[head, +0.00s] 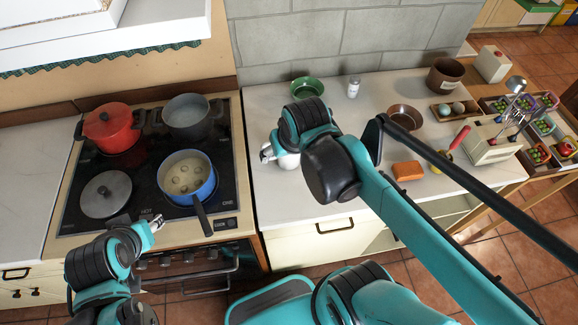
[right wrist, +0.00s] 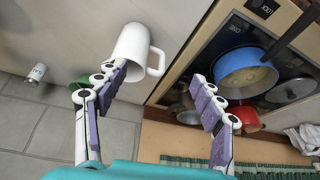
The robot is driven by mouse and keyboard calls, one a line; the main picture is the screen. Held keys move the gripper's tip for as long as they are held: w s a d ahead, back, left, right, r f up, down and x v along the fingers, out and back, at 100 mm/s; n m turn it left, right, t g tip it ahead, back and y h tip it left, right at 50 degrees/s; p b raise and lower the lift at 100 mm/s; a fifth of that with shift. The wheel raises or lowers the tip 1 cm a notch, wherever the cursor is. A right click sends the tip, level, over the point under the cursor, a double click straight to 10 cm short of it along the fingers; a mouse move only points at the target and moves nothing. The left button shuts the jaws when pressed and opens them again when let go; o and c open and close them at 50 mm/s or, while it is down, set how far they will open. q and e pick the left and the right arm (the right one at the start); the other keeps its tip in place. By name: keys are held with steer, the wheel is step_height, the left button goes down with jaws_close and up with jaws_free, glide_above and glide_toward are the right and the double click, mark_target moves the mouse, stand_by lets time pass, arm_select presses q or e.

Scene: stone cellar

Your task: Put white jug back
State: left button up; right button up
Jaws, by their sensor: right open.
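The white jug (head: 288,161) stands on the counter just right of the stove, partly hidden by my right arm in the head view. My right gripper (head: 267,152) is beside it. In the right wrist view the jug (right wrist: 131,48) is just beyond the left finger, with its handle pointing right toward the gap. My right gripper (right wrist: 160,80) is open, with nothing between its fingers. I cannot tell whether a finger touches the jug. My left gripper (head: 157,223) is at the stove's front edge, away from the jug; its finger opening is unclear.
The stove holds a blue pot (head: 187,177) with its handle toward the front, a red pot (head: 112,128), a grey pot (head: 188,116) and a lid (head: 106,194). A green bowl (head: 307,87), a shaker (head: 353,87) and an orange block (head: 407,171) are on the counter.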

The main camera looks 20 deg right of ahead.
steer(key=shift+s+a+f+n+t, duration=0.15)
steer(key=shift+s+f+t, duration=0.2)
steer(key=shift+s, duration=0.35)
steer(key=shift+s+d+f+n+t, duration=0.1)
steer(key=shift+s+f+t, duration=0.1)
steer(key=shift+s+t, duration=0.35)
steer(key=shift+s+a+f+n+t, duration=0.1)
steer(key=shift+s+f+n+t, duration=0.15)
steer(key=shift+s, duration=0.6)
steer(key=shift+f, duration=0.1)
